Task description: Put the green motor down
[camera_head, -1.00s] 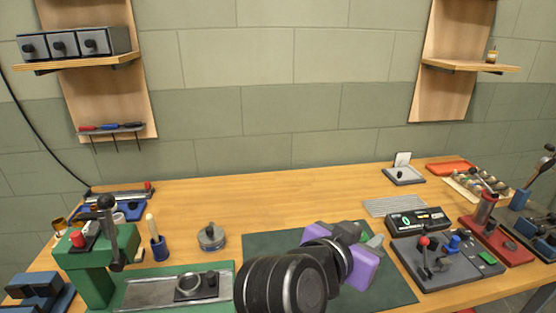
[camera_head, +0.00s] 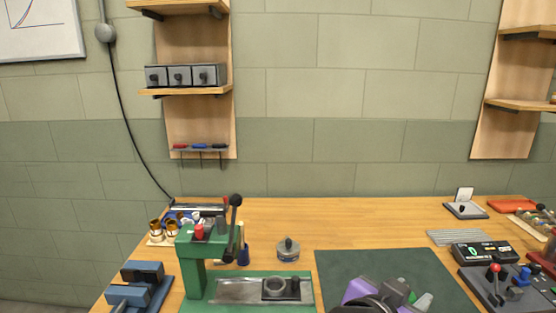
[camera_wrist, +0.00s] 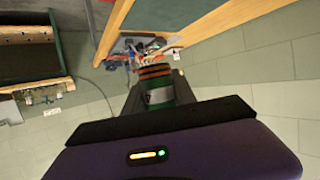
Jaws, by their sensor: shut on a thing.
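My gripper (camera_head: 408,296), with a purple body, is at the bottom of the head view over the dark green mat (camera_head: 340,265). Most of my arm is below the picture edge. In the wrist view my dark fingers are shut on the green motor (camera_wrist: 158,95), a green cylinder with copper-coloured bands at its far end.
A green press (camera_head: 193,275) and a blue fixture (camera_head: 140,285) stand at the left, with brass-coloured parts (camera_head: 158,231) behind. A round grey-lidded jar (camera_head: 288,249) stands mid-bench. A control box (camera_head: 482,252) and a lever panel (camera_head: 505,290) are at the right. The bench behind the mat is clear.

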